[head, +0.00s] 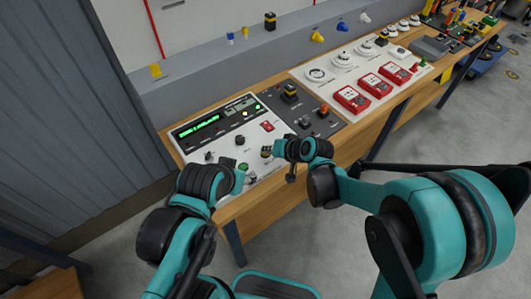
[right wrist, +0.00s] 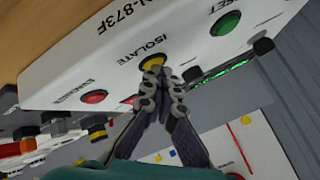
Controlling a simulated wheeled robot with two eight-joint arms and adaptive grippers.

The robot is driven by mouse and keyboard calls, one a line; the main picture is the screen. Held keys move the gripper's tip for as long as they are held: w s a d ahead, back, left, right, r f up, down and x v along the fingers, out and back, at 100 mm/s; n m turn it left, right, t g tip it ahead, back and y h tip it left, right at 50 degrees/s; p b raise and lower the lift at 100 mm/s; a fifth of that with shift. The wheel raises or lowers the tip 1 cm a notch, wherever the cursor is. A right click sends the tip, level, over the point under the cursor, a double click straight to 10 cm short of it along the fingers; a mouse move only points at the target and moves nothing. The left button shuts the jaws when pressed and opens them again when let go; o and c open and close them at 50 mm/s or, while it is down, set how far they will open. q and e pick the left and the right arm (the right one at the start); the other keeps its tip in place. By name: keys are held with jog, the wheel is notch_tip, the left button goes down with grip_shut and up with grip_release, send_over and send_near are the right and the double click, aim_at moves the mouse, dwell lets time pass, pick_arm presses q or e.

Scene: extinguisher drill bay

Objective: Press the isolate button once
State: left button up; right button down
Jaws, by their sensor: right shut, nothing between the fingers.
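The isolate button (right wrist: 152,61) is a yellow round button in a dark collar on a white panel (right wrist: 85,65), beside the printed word ISOLATE in the right wrist view. My right gripper (right wrist: 160,76) is shut and empty, its fingertips right at the button and overlapping its edge. I cannot tell whether they touch it or whether it is pushed in. In the head view my right gripper (head: 270,152) is over the panel's near right part, and it largely hides the button. My left gripper (head: 238,180) is at the panel's near edge, its fingers unclear.
A green button (right wrist: 225,22) and a red button (right wrist: 95,96) flank the isolate button. The panel has a lit green display (head: 198,127). A dark panel (head: 305,108) and red boxes (head: 352,98) stand further right on the wooden bench (head: 262,193).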

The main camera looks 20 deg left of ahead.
aim_at(267, 155)
dwell(0.3)
jog(key=shift+r+p, duration=0.65)
jog(key=shift+r, duration=0.2)
jog(key=shift+r+p, duration=1.9)
jog(key=shift+r, duration=0.7)
jog(key=shift+f, duration=0.1)
